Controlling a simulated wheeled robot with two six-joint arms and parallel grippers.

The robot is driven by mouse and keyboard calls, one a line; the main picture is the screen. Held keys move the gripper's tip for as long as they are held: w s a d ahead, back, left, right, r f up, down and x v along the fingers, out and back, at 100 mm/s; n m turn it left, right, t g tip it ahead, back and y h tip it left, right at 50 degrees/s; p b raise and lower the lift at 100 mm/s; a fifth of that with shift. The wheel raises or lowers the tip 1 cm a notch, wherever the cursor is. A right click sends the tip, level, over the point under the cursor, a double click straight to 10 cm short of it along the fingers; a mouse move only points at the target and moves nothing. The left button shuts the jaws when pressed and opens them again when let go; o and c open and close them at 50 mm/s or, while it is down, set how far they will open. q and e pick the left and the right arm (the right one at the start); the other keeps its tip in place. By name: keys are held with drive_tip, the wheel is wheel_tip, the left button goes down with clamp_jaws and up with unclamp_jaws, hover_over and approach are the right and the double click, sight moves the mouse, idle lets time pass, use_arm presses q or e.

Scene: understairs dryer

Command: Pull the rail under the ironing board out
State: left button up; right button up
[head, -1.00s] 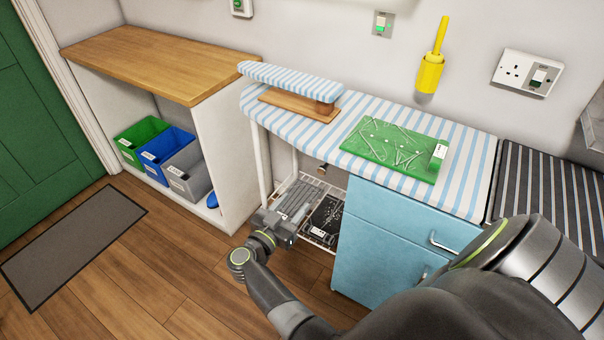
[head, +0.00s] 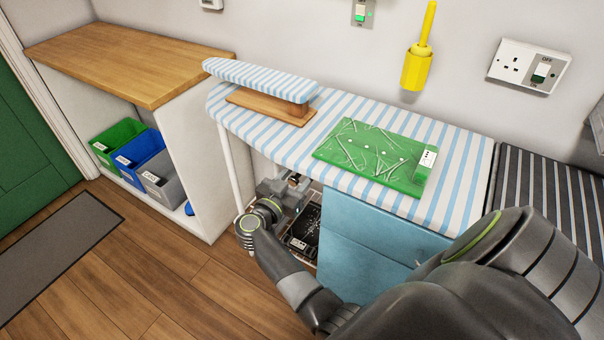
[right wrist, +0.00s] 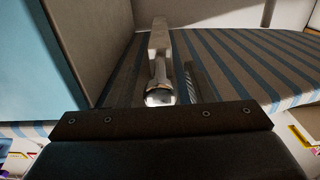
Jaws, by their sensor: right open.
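The rail (right wrist: 158,50) shows in the right wrist view as a pale bar under the striped ironing board (head: 262,125), with a shiny round knob (right wrist: 159,94) at its near end. In the head view the rail is mostly hidden behind my right gripper (head: 293,188). That gripper is open, under the board's front edge, close to the knob. In the wrist view the knob lies just in front of the gripper's dark body, and I see no clear grip on it. My left gripper is not in view.
A blue cabinet (head: 360,235) stands right of my gripper, and a white leg (head: 231,165) stands left. A wire basket with a black item (head: 304,228) is below. A green board (head: 372,158) lies on top.

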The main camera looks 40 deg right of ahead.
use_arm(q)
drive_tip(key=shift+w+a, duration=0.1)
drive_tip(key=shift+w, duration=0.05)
use_arm(e)
drive_tip(key=shift+d, duration=0.1)
clamp_jaws()
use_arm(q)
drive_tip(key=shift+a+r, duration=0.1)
